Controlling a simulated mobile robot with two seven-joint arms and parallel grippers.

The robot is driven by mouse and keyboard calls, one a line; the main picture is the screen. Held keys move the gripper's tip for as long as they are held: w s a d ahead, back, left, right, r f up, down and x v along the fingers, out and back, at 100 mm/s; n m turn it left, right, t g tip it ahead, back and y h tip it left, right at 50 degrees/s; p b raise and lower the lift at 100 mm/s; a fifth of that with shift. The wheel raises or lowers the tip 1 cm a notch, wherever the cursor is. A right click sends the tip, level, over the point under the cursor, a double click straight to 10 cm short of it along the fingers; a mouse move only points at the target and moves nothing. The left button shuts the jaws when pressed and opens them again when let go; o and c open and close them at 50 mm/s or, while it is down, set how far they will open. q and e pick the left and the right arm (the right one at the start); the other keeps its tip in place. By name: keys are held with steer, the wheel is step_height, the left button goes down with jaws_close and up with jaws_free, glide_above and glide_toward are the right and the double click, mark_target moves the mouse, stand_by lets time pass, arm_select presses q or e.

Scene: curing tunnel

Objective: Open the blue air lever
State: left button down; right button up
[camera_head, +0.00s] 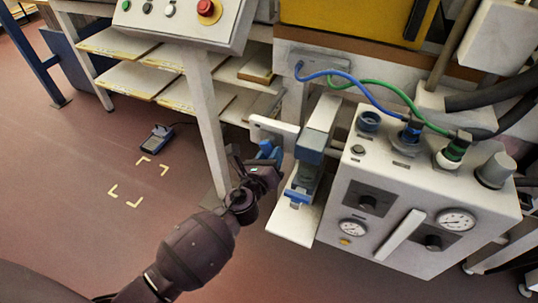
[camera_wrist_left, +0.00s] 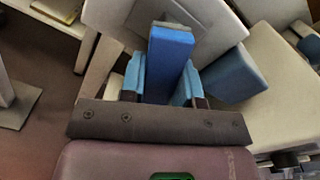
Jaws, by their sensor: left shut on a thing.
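The blue air lever (camera_wrist_left: 171,48) is a blue bar in front of a pale plate (camera_wrist_left: 215,25) in the left wrist view. My left gripper (camera_wrist_left: 161,82) has its two light-blue finger pads on either side of the bar and is shut on it. In the head view my left gripper (camera_head: 264,157) is at the pale plate beside the grey and blue unit (camera_head: 308,160). There the gripper covers much of the lever. My right gripper is not in view.
A pale control box (camera_head: 415,205) with gauges, knobs and blue and green hoses (camera_head: 385,95) stands to the right. A panel with a red button (camera_head: 207,8) is at the top on a post. Shelves (camera_head: 120,42) stand behind.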

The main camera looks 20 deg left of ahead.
mark_target(283, 141)
arm_select(q)
steer(key=n, duration=0.2)
steer(key=d+n, duration=0.1)
steer(key=shift+r+n, duration=0.3)
steer(key=shift+n, duration=0.1)
steer(key=n, duration=0.1)
steer(key=r+n, duration=0.1)
steer(key=n, duration=0.2)
steer(key=shift+d+r+n, duration=0.15)
steer(key=shift+d+n, duration=0.15)
steer(key=shift+d+r+n+p, duration=0.15)
steer(key=shift+n+p, duration=0.1)
steer(key=shift+n, duration=0.3)
steer(key=shift+a+r+n+p, duration=0.1)
steer(key=shift+r+n+p, duration=0.1)
steer(key=shift+n, duration=0.35)
steer(key=shift+r+n, duration=0.1)
steer(key=shift+n, duration=1)
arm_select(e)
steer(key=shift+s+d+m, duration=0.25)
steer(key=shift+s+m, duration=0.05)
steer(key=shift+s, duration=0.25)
arm_select(q)
steer(key=shift+d+p, duration=0.1)
steer(key=shift+p, duration=0.2)
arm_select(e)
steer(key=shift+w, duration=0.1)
